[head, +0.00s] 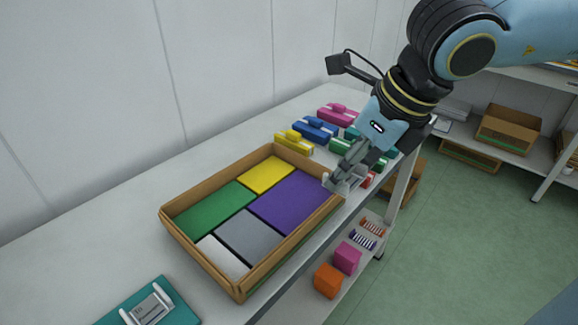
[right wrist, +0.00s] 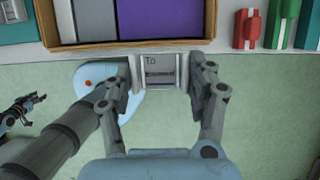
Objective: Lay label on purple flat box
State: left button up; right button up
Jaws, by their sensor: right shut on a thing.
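The purple flat box (head: 293,203) lies in the wooden tray (head: 208,274), in the compartment nearest my right gripper. It also shows at the top of the right wrist view (right wrist: 165,18). My right gripper (head: 343,182) is shut on a label (right wrist: 160,72), a small grey plate with white raised sides and the print "To". It holds the label just outside the tray's wall, beside the purple box and not over it. In the right wrist view the fingers (right wrist: 166,82) grip the label at its two sides. A dark claw-like part at that view's left edge may be my left gripper; its jaws are unclear.
Green (head: 215,208), yellow (head: 267,175), grey (head: 247,235) and white (head: 222,257) flat boxes fill the rest of the tray. Another label (head: 148,307) lies on a teal pad (head: 182,300). A lower shelf holds boxes (head: 328,281).

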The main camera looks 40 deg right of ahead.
jog(key=w+f+b, duration=0.1)
jog(key=w+b, duration=0.1)
jog(key=w+f+b, duration=0.2)
jog(key=shift+a, duration=0.2)
jog(key=b, duration=0.2)
send_over(292, 197)
jog(key=s, duration=0.2)
notch_tip(292, 197, down, 3)
jog(key=shift+w+r, duration=0.1)
jog(key=shift+w, duration=0.05)
jog(key=shift+w+f, duration=0.2)
jog(key=shift+f, duration=0.25)
notch_tip(292, 197, down, 4)
jog(key=shift+r+b, duration=0.25)
jog(key=shift+b, duration=0.05)
pick_arm(q)
jog(key=s+f, duration=0.3)
jog(key=f, duration=0.5)
jog(key=shift+s+d+f+g, duration=0.15)
jog(key=shift+s+d+g, duration=0.05)
jog(key=shift+s+g, duration=0.2)
pick_arm(e)
jog(key=shift+d, duration=0.1)
pick_arm(q)
jog(key=shift+w, duration=0.1)
